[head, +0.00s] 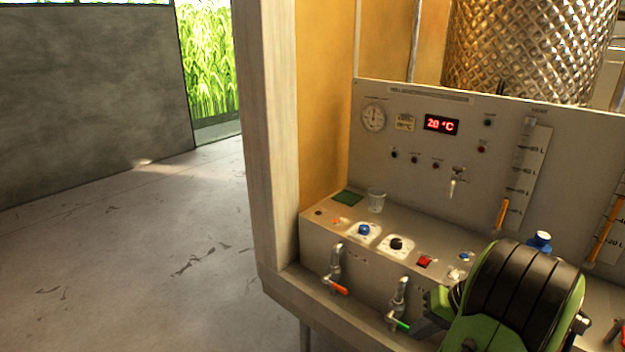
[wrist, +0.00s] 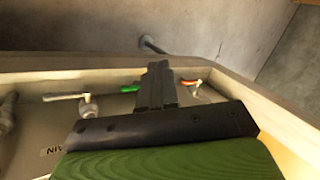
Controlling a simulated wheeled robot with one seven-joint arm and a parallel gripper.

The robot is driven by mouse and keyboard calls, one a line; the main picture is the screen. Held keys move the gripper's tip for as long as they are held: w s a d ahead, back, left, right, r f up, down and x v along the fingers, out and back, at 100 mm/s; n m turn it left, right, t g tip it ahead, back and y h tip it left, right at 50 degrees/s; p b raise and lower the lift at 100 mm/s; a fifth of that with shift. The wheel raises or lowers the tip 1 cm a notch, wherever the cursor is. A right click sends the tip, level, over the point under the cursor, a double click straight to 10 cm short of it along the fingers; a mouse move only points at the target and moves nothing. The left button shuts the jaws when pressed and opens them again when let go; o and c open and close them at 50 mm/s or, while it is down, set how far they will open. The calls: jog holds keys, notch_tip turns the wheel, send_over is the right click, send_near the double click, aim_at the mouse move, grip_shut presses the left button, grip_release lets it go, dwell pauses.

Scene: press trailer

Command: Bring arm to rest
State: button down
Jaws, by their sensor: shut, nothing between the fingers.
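My arm shows at the lower right of the head view as a green and black link in front of the control panel (head: 440,95). My gripper (head: 424,316) is partly hidden there, close to the tap with the green handle (head: 400,324). In the wrist view my gripper (wrist: 157,75) has its dark fingers together with nothing between them. Beyond the fingers are the green handle (wrist: 130,88) and the orange handle (wrist: 190,83). I cannot tell whether the fingers touch the green-handled tap.
The console holds a clear cup (head: 376,200), a blue knob (head: 364,230), a black knob (head: 396,244) and a red switch (head: 425,262). A wooden post (head: 268,130) stands left of it. A metal tank (head: 530,45) is behind. The floor (head: 130,260) at left is clear.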

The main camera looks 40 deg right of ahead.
jog(key=w+a+r+n+g+h, duration=0.1)
jog(key=w+a+r+n, duration=0.3)
jog(key=a, duration=0.4)
jog(key=w+a+r+n+g+h, duration=0.1)
jog(key=w+a+r, duration=0.4)
jog(key=a, duration=0.4)
jog(key=s+a+r+n+t, duration=0.1)
jog(key=s+a+n, duration=0.2)
jog(key=a, duration=0.4)
jog(key=s+a+n+t, duration=0.1)
jog(key=s+a+n, duration=0.2)
jog(key=a, duration=0.5)
jog(key=shift+s+a+r+h, duration=0.3)
jog(key=shift+s+r+h, duration=0.1)
jog(key=shift+s, duration=0.4)
